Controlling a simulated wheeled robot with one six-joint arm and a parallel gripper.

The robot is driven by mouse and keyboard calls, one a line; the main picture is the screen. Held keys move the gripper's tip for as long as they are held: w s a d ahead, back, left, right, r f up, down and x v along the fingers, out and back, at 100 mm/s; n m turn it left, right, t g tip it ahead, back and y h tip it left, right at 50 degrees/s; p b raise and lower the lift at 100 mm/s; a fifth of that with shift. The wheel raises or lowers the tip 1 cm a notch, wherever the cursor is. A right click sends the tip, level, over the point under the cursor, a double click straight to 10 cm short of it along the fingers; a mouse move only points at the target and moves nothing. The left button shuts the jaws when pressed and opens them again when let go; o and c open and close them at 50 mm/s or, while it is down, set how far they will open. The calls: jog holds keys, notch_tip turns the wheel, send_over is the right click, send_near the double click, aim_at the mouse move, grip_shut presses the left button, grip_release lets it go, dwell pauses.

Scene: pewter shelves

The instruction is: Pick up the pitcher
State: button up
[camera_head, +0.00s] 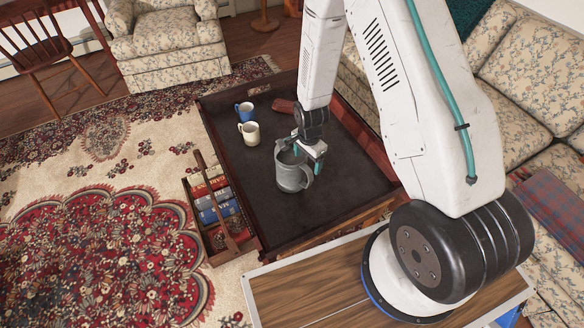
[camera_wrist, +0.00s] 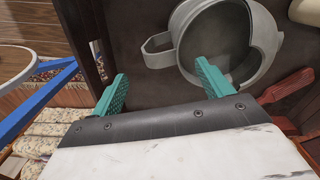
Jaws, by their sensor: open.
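The pitcher (camera_head: 290,178) is grey and metallic, and stands upright on the dark table top. It also shows from above in the wrist view (camera_wrist: 265,60), with its open mouth facing up and its handle toward the left. My gripper (camera_head: 310,157) is open and empty at the pitcher's handle side, close to the rim. In the wrist view my gripper (camera_wrist: 160,68) has its teal fingers apart. The handle lies ahead of the gap between them, and the right fingertip overlaps the pitcher's rim. I cannot tell whether they touch.
A blue mug (camera_head: 243,112) and a cream mug (camera_head: 249,133) stand behind the pitcher to the left. A red-brown object (camera_head: 284,106) lies farther back. The table (camera_head: 340,205) has a raised rim. A wooden book caddy (camera_head: 188,190) is beside it. The table's right part is bare.

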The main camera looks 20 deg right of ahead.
aim_at(306, 168)
jog(key=shift+a+f, duration=0.1)
jog(key=shift+f, duration=3.75)
grip_shut()
